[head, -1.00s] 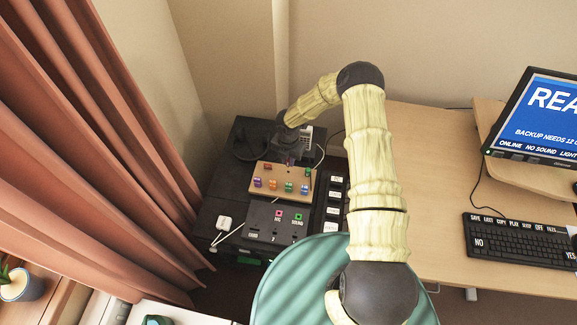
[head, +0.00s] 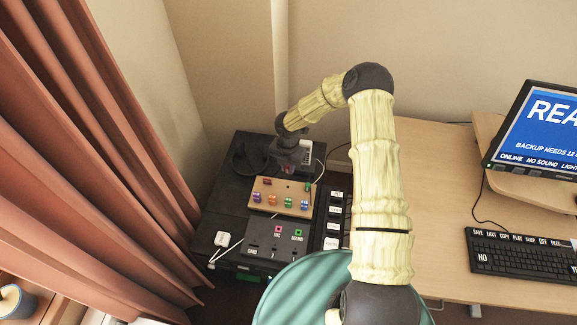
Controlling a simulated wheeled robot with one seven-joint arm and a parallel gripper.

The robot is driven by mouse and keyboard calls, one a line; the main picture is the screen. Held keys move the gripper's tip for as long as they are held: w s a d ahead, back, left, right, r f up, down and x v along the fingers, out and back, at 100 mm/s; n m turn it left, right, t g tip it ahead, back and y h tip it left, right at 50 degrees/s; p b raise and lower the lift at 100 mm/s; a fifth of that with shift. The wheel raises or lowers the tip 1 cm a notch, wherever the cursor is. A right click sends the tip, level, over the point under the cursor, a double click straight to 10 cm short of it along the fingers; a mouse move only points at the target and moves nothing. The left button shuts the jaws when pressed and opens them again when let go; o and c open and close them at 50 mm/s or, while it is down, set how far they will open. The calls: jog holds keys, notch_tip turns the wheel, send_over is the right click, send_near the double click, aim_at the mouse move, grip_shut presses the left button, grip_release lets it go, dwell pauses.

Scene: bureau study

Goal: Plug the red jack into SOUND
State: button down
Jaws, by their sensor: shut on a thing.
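My gripper (head: 287,168) is above the back edge of the tan jack board (head: 266,207), shut on a small reddish thing, the red jack (head: 285,172). The jack is mostly hidden by the fingers, and its tip cannot be made out. The SOUND socket (head: 298,233) is a green-rimmed hole on the dark panel in front of the board, right of the pink-rimmed MIC socket (head: 278,229). The jack is apart from the SOUND socket, behind it and higher up.
The board holds several coloured jacks, including a purple one (head: 257,197), an orange one (head: 272,199) and a green one (head: 307,186). Labelled keys (head: 333,213) run along the right. A white plug (head: 222,239) lies at left. The monitor (head: 535,125) reads NO SOUND.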

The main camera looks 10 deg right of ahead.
jog(key=s+d+r+m, duration=0.2)
jog(key=d+r+m, duration=0.1)
jog(key=m, duration=1.1)
jog(key=s+d+r+m, duration=0.2)
jog(key=d+r+m, duration=0.2)
jog(key=m, duration=1.1)
jog(key=shift+s+r, duration=0.15)
jog(key=shift+r, duration=0.25)
